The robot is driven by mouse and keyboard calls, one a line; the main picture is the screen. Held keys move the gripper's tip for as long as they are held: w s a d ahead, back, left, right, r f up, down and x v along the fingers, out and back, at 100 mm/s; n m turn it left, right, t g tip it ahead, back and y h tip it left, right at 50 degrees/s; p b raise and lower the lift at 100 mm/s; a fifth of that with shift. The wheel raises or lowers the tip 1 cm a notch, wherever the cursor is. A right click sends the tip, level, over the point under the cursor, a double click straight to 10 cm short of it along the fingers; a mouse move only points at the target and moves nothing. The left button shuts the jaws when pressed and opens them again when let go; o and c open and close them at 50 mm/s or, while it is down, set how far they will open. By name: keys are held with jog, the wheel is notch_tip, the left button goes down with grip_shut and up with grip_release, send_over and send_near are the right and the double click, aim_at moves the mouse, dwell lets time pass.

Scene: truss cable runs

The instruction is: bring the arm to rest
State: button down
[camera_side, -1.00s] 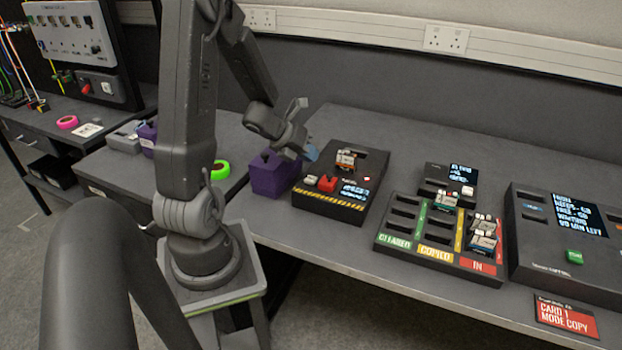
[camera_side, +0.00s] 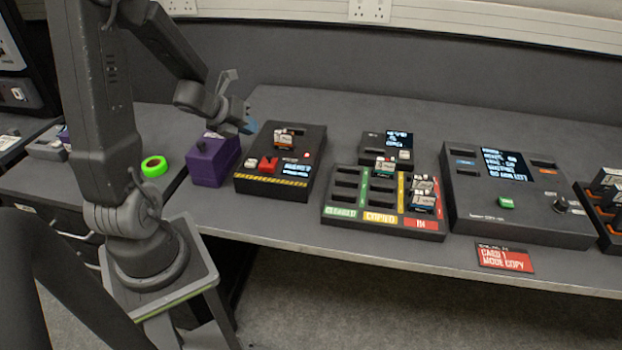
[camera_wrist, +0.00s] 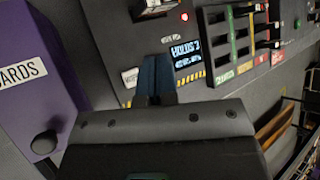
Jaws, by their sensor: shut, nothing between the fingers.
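My gripper (camera_side: 248,127) hangs above the bench, between the purple box and the black device with the yellow-striped edge. Its blue fingertips are together and empty. In the wrist view the shut fingers (camera_wrist: 156,78) point toward the black device (camera_wrist: 195,45), which has a small lit screen.
A sorting tray (camera_side: 340,226) marked CLEARED, COPIED and IN holds several cards at its right. Behind it is a small screen unit (camera_side: 373,146). A large console (camera_side: 470,215) with a green button stands right, with a red card sign (camera_side: 505,257) in front. Green tape (camera_side: 154,166) lies left.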

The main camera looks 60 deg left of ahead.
jog(key=w+d+r+n+y, duration=0.3)
jog(key=d+r+n+y, duration=0.3)
jog(key=r+n, duration=0.6)
jog(key=s+d+r+n+g+h, duration=0.1)
jog(key=s+d+n+g+h, duration=0.1)
jog(key=s+d+n, duration=0.4)
jog(key=s+d+r+n+g+h, duration=0.1)
jog(key=s+d+n+h, duration=0.3)
jog(key=d, duration=1.1)
jog(key=s+n, duration=0.3)
jog(key=n, duration=0.1)
jog(key=shift+r+g, duration=0.2)
jog(key=shift+g, duration=0.2)
jog(key=shift+a, duration=0.1)
